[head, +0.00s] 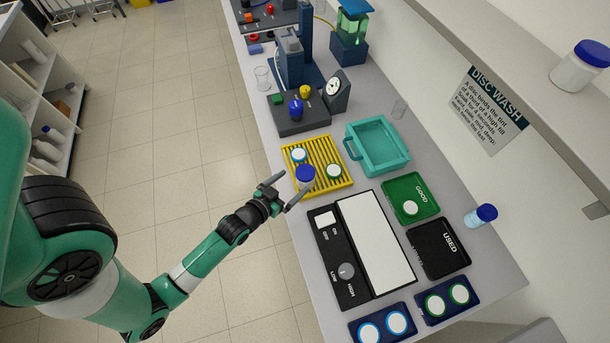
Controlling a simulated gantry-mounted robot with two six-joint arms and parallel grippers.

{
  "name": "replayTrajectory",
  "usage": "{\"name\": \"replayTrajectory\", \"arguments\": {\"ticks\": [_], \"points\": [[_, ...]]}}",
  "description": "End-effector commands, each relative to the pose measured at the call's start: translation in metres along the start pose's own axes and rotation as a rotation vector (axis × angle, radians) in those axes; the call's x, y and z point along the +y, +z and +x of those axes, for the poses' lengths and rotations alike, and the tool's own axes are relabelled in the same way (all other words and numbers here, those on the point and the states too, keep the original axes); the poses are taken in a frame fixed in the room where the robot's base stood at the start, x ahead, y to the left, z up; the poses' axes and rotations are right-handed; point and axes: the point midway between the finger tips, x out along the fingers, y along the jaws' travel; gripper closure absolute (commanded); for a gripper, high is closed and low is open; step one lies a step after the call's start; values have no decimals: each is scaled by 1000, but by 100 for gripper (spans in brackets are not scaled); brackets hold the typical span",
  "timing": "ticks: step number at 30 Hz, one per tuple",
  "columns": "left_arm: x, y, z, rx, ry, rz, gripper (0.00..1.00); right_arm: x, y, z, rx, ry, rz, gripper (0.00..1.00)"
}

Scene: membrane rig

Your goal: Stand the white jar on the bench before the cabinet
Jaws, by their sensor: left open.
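My left gripper (297,181) is open at the near edge of the bench (281,210). Other blue-lidded jars are a whitish one (580,67) on the wall shelf and a pale blue one (480,216) at the bench's right edge. The only cabinet-like thing is the white open shelving (28,88) at far left. My right gripper is not in view.
A teal tray (376,146), green GOOD mat (424,190), black USED mat (435,259) and white-panelled box (375,243) crowd the bench. A dark control box (297,122) and clear beaker (262,78) stand farther back. Open floor lies left of the bench.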

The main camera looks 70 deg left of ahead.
Motion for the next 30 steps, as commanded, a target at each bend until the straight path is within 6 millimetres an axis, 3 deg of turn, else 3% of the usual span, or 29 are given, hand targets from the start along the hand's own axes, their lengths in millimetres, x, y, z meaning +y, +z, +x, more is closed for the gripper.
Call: {"name": "replayTrajectory", "arguments": {"ticks": [7, 14, 23, 30], "points": [[0, 0, 47, 2, 1, 0, 0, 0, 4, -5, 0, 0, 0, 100], [1, 0, 56, 2, 1, 0, 0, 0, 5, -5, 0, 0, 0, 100], [1, 2, 101, 3, 1, 0, 0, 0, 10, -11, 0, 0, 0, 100], [1, 1, 105, 2, 1, 0, 0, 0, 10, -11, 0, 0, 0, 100]]}}
